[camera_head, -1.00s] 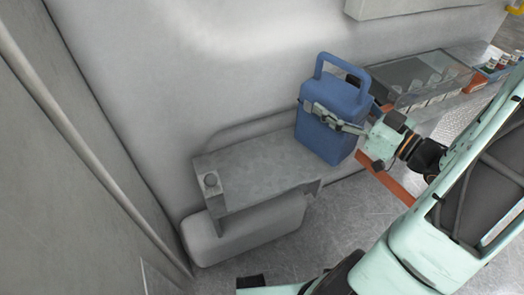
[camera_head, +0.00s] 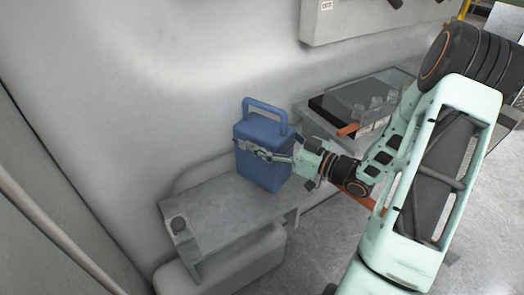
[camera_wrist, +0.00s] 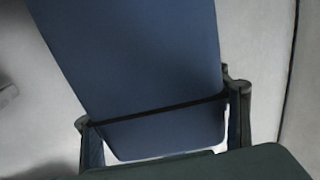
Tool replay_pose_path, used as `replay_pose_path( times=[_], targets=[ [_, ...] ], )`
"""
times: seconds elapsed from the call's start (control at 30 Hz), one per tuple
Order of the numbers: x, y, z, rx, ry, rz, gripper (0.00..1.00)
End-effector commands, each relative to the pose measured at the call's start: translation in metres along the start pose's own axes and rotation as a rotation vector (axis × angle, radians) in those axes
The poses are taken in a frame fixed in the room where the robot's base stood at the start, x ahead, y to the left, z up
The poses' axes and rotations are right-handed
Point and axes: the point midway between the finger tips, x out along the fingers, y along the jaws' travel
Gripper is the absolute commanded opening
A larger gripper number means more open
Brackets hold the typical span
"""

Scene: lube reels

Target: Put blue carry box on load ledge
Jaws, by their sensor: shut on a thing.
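The blue carry box (camera_head: 263,140), with a loop handle on top, is upright at the right part of the grey load ledge (camera_head: 215,208) in the head view. My gripper (camera_head: 262,152) is shut around the box's upper body from the right. In the wrist view the blue box (camera_wrist: 140,55) fills the middle, between the two fingers of my gripper (camera_wrist: 160,115). The box overlaps the ledge in the picture; I cannot tell whether its base touches the ledge. The box hides part of the ledge's back edge.
The ledge's left and middle are bare. A pale wall (camera_head: 160,100) rises behind. A clear-lidded case (camera_head: 360,100) with bottles stands to the right, with an orange bar (camera_head: 358,192) nearer.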

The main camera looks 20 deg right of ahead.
Motion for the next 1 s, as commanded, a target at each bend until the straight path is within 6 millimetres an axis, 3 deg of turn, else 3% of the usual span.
replay_pose_path(
  times=[0.23,0.47,0.87,0.9,1.0],
  targets=[
    [0.011,0.002,0.013,-0.002,0.003,-0.001,0.10],
    [0.013,0.004,0.044,0.000,0.003,0.001,0.10],
    [0.013,0.003,0.048,-0.003,0.003,0.001,0.10],
    [0.013,0.003,0.049,-0.002,0.000,0.001,0.71],
    [0.013,0.003,0.048,-0.002,0.000,0.001,0.82]
  ],
)
